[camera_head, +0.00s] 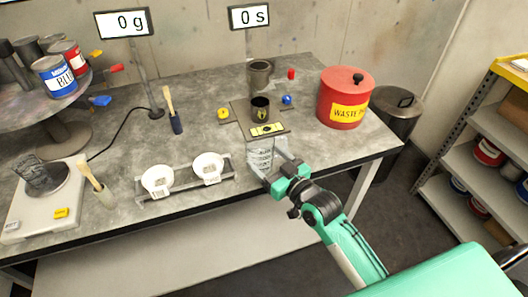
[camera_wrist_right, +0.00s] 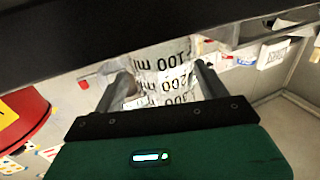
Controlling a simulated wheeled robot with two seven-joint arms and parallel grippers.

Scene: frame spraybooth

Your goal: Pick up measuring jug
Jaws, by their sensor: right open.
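The measuring jug (camera_head: 258,152) is clear with dark markings. In the head view it is at the table's front edge, just below the small stand. In the right wrist view the jug (camera_wrist_right: 160,72) shows its "100 ml" print between my two fingers. My right gripper (camera_head: 270,163) is open, with one finger on each side of the jug; I cannot tell whether either finger touches it. My left gripper is not in view.
A red waste pot (camera_head: 343,98) is to the right. Two white cups (camera_head: 208,166) sit in a rack to the left. A dark clear beaker (camera_head: 42,176) stands on a scale (camera_head: 65,212).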

